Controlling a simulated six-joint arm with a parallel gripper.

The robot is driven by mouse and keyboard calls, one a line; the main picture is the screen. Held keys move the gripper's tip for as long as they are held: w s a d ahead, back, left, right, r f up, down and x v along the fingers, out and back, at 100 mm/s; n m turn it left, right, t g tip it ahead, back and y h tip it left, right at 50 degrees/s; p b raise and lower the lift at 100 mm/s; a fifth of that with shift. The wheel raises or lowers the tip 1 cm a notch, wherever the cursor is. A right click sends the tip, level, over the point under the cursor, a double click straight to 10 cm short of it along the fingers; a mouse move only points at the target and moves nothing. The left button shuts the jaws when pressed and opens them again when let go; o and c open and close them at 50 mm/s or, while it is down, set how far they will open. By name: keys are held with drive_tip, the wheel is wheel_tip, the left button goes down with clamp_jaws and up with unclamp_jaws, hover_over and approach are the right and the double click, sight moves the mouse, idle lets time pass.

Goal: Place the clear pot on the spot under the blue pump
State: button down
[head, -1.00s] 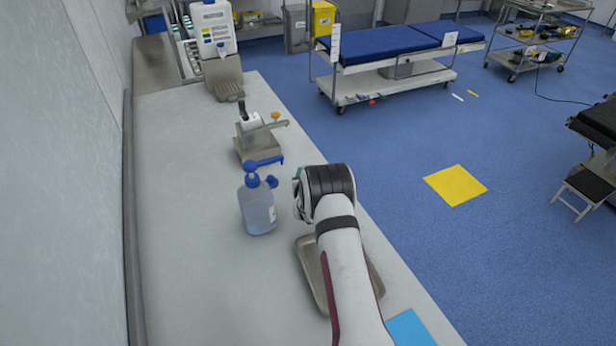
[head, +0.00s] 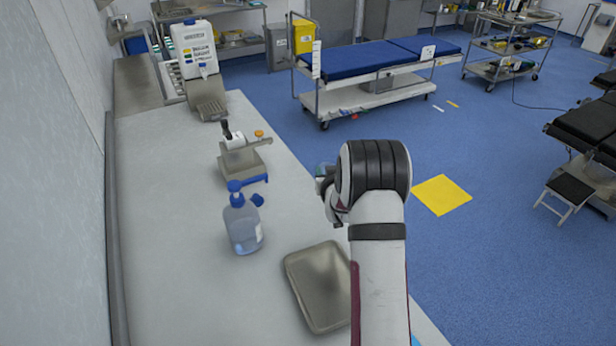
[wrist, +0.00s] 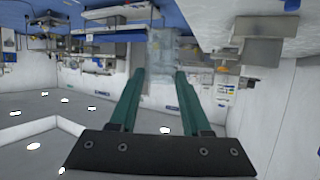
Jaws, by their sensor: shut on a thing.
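A clear bottle (head: 243,228) with a blue pump (head: 236,192) on top stands upright on the counter in the head view. The blue nozzle (head: 257,199) sticks out to its right, with bare grey counter below it. In the wrist view my gripper (wrist: 160,75) has its two green fingers on either side of a see-through thing, the clear pot (wrist: 166,48), and is shut on it. The pot's outline is faint against the room. In the head view my arm hides most of the gripper and the pot, to the right of the bottle.
A metal tray (head: 320,318) lies on the counter (head: 175,230) in front right of the bottle. A metal device with a blue strip (head: 245,165) stands behind the bottle. The counter's right edge runs beneath my arm. A wall borders the left.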

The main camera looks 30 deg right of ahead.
wheel_tip(320, 180, up, 6)
drive_tip(key=w+a+n+y, duration=0.1)
drive_tip(key=a+n+y, duration=0.2)
drive_tip(key=n+y, duration=0.45)
drive_tip(key=s+a+f+n+g+y, duration=0.3)
drive_tip(key=s+a+f+n+y, duration=0.15)
drive_tip(key=s+n+y, duration=0.35)
drive_tip(key=shift+m, duration=0.75)
drive_tip(key=w+a+f, duration=0.2)
drive_tip(key=f, duration=0.1)
drive_tip(key=w+a+f, duration=0.2)
drive_tip(key=a+f, duration=0.1)
drive_tip(key=f, duration=0.1)
drive_tip(key=w+a+f, duration=0.2)
drive_tip(key=f, duration=0.2)
drive_tip(key=shift+w+a+f, duration=0.1)
drive_tip(key=shift+w+a, duration=0.15)
drive_tip(key=shift+w, duration=0.15)
drive_tip(key=shift+f, duration=0.15)
drive_tip(key=shift+f, duration=0.1)
drive_tip(key=shift+c, duration=1.8)
unclamp_jaws()
drive_tip(key=shift+f, duration=0.1)
